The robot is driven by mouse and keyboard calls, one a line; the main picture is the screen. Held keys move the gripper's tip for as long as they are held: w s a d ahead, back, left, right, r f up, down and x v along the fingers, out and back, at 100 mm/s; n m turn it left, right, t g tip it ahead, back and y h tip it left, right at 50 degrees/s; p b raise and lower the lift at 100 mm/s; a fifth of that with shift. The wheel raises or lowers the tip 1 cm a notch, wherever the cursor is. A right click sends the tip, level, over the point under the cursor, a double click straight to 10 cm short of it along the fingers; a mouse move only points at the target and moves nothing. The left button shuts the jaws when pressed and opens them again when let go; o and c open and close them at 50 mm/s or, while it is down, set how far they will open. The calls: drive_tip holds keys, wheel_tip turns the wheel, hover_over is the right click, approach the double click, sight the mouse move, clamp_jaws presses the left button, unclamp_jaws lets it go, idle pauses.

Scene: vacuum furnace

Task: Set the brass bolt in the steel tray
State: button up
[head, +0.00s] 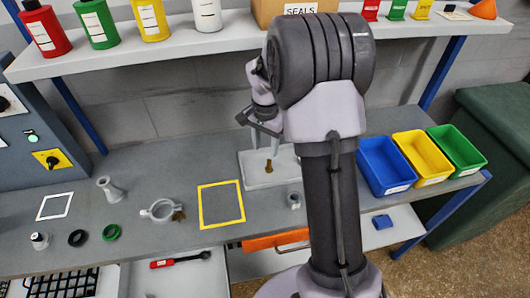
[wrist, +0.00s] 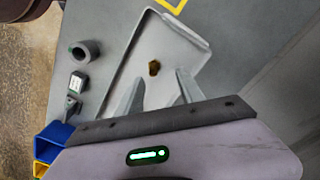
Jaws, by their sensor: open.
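The brass bolt (wrist: 154,68) is inside the steel tray (wrist: 186,32), seen nearly end-on in the wrist view. In the head view the bolt (head: 268,166) appears to stand upright on the floor of the tray (head: 254,182). My gripper (wrist: 160,77) is open and empty over the tray, one fingertip on each side of the bolt with gaps between. In the head view my gripper (head: 264,152) points down just above the bolt, and my arm hides the tray's right part.
A small grey nut-like cylinder (head: 293,200) stands near the tray. Blue (head: 386,165), yellow (head: 422,157) and green (head: 456,149) bins are at the right. A shelf (head: 180,49) hangs above.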

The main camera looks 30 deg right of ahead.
drive_tip(key=s+a+r+n+t, duration=0.2)
drive_tip(key=s+a+r, duration=0.3)
drive_tip(key=r, duration=0.3)
drive_tip(key=s+a+r+n+t, duration=0.1)
drive_tip(key=s+a+r+n, duration=0.1)
drive_tip(key=s+a+r, duration=0.45)
drive_tip(key=s+a+r+n+t+y, duration=0.2)
drive_tip(key=s+a, duration=0.4)
drive_tip(key=s, duration=0.6)
drive_tip(key=shift+s+a+r+n+t, duration=0.3)
drive_tip(key=shift+r+n+t, duration=0.1)
drive_tip(key=shift+r+n, duration=0.55)
drive_tip(key=shift+f, duration=0.1)
